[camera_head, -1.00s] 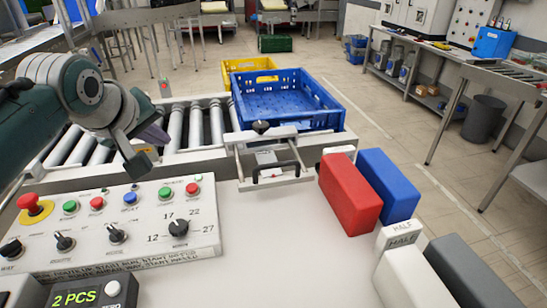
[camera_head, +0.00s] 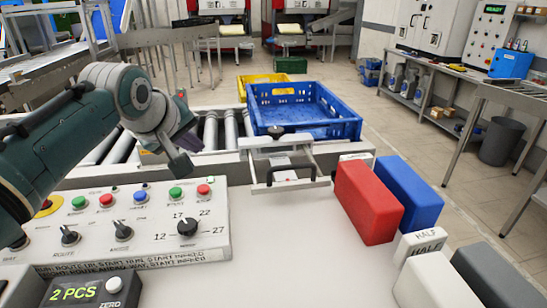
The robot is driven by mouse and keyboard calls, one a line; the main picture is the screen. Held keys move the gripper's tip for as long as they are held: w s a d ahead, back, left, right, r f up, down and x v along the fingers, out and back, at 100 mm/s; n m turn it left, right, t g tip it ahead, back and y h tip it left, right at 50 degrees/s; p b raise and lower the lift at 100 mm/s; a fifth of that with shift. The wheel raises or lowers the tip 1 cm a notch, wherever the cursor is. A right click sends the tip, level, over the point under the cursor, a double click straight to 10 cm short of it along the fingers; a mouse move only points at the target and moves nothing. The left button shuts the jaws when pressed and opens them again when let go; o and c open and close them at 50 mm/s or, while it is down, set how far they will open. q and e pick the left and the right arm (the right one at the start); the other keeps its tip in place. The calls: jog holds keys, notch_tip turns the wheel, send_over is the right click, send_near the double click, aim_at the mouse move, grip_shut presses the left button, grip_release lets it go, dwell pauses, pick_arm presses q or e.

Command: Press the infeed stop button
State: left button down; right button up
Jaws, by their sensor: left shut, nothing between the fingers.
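The control panel (camera_head: 130,230) at the lower left has a row of buttons: green (camera_head: 79,203), red (camera_head: 106,201), blue (camera_head: 140,196), green (camera_head: 175,193) and, at the right end, red (camera_head: 204,190). Their small labels are too blurred to tell which is infeed stop. My left gripper (camera_head: 180,166) is shut and empty, pointing down just behind and above the right-hand green button, left of the right-hand red one. It appears apart from both. My left arm partly hides a yellow-based button (camera_head: 48,206) at the panel's left. My right gripper is not in view.
Selector knobs, including a dial (camera_head: 187,227), sit below the buttons. A counter display (camera_head: 75,293) stands in front. A blue crate (camera_head: 300,127) is on the rollers behind. Red (camera_head: 368,200) and blue (camera_head: 409,192) blocks stand at right. The middle counter is clear.

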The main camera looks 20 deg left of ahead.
pick_arm(q)
jog(key=b, duration=0.5)
send_over(202, 191)
notch_tip(202, 191, down, 6)
jog(key=shift+r, duration=0.1)
jog(key=shift+f+b, duration=0.3)
jog(key=shift+f, duration=0.15)
jog(key=shift+f, duration=0.15)
dwell(1.1)
jog(key=shift+f, duration=0.3)
jog(key=shift+f+b, duration=0.3)
jog(key=shift+f, duration=0.15)
dwell(0.6)
jog(key=shift+r, duration=0.1)
jog(key=shift+r+p, duration=0.75)
jog(key=shift+p, duration=0.3)
jog(key=shift+r, duration=0.1)
